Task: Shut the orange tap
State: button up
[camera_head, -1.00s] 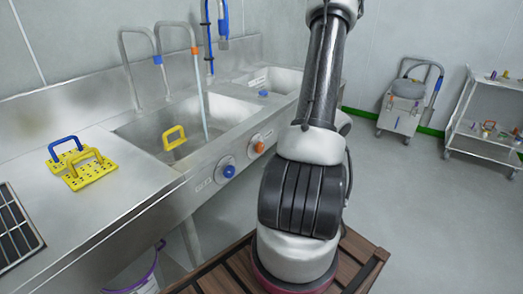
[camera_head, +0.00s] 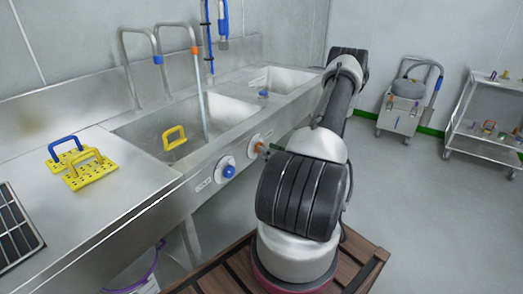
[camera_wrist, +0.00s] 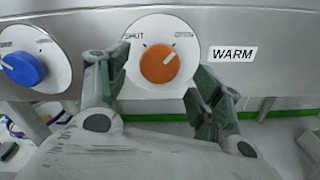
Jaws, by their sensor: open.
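The orange tap knob (camera_wrist: 160,63) sits on a white round dial on the sink's front panel. Its white pointer mark points to the upper right; the word SHUT is at the dial's upper left. My gripper (camera_wrist: 158,78) is open, its fingers to the left and right of the knob; I cannot tell whether they touch it. In the head view the orange knob (camera_head: 257,148) is partly hidden by my gripper. A pale stream of water (camera_head: 203,108) runs from the orange-banded spout (camera_head: 194,50) into the sink basin.
A blue knob (camera_wrist: 22,68) is left of the orange one and also shows in the head view (camera_head: 229,172). A WARM label (camera_wrist: 232,54) is on the right. A cart (camera_head: 490,120) stands at the far right.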

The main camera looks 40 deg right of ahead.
jog(key=shift+x, duration=1.75)
jog(key=c, duration=1)
jog(key=shift+c, duration=0.2)
jog(key=shift+d+n, duration=0.1)
jog(key=shift+n, duration=8.9)
